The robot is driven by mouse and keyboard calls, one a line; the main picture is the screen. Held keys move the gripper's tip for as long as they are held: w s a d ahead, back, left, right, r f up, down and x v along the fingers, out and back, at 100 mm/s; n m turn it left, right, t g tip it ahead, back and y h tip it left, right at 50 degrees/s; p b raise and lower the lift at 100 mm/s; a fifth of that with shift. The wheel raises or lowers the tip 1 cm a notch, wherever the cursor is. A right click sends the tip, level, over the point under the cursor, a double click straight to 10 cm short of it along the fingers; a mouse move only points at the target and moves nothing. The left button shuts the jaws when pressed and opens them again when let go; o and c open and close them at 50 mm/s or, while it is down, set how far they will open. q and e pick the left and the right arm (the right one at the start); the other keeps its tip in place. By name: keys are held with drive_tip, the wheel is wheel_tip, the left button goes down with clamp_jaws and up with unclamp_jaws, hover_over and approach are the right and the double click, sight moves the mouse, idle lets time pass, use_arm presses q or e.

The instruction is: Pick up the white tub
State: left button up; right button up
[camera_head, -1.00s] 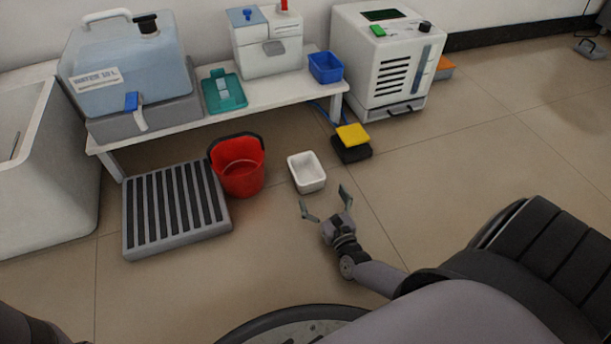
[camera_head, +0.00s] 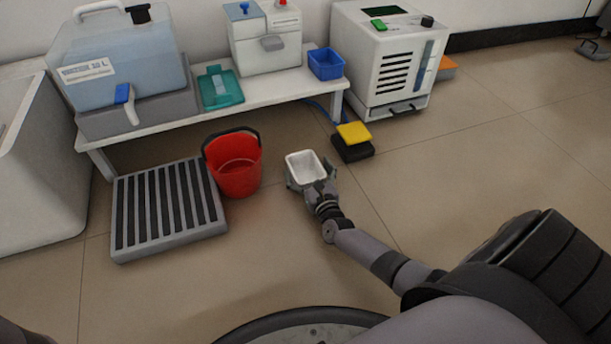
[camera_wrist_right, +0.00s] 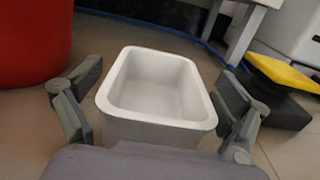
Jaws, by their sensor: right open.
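The white tub (camera_head: 304,164) is a small, empty, open-topped box standing upright on the floor. It also shows in the right wrist view (camera_wrist_right: 160,128). My right gripper (camera_head: 311,179) is at the tub's near side, with its fingers spread. In the right wrist view my right gripper (camera_wrist_right: 157,105) is open, with one finger on the left and one on the right of the tub. A gap shows on the left; whether the right finger touches the tub I cannot tell. My left gripper is not in view.
A red bucket (camera_head: 236,165) stands close left of the tub. A black and yellow pedal (camera_head: 353,150) is to its right. A bench (camera_head: 270,86) with a water container and boxes stands behind. A slatted grey platform (camera_head: 215,228) lies at the left. Floor at the right is clear.

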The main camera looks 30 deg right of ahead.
drive_tip(key=c, duration=1.2)
